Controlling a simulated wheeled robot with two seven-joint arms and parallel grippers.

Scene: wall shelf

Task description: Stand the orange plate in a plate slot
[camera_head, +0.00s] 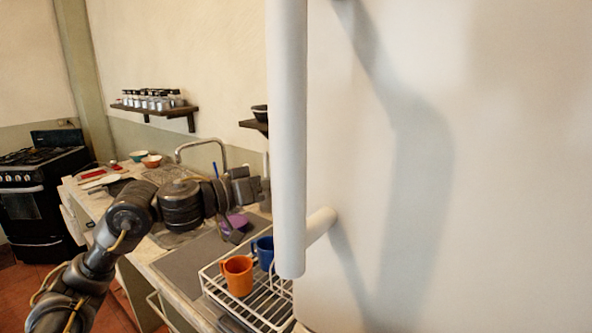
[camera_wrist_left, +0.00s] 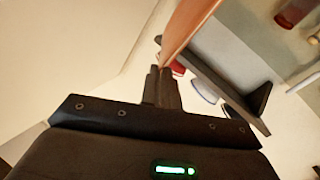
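An orange-brown plate (camera_wrist_left: 187,27), seen nearly edge-on, rises from between the fingers of my left gripper (camera_wrist_left: 163,84) in the left wrist view. The fingers are close together on its edge. In the head view my left gripper (camera_head: 257,190) is over the counter near the faucet, beside the white handle. I cannot make out the plate there; the handle may hide it. The white wire dish rack (camera_head: 250,315) stands on the counter below and is partly hidden by the handle. Its slots are hard to make out. My right gripper is not in view.
An orange mug (camera_head: 237,276) and a blue mug (camera_head: 264,252) stand in the rack. A purple dish (camera_head: 236,222) lies near the sink. A large white door with a handle (camera_head: 289,140) blocks the right side. A dark wall shelf (camera_head: 254,126) is behind the gripper.

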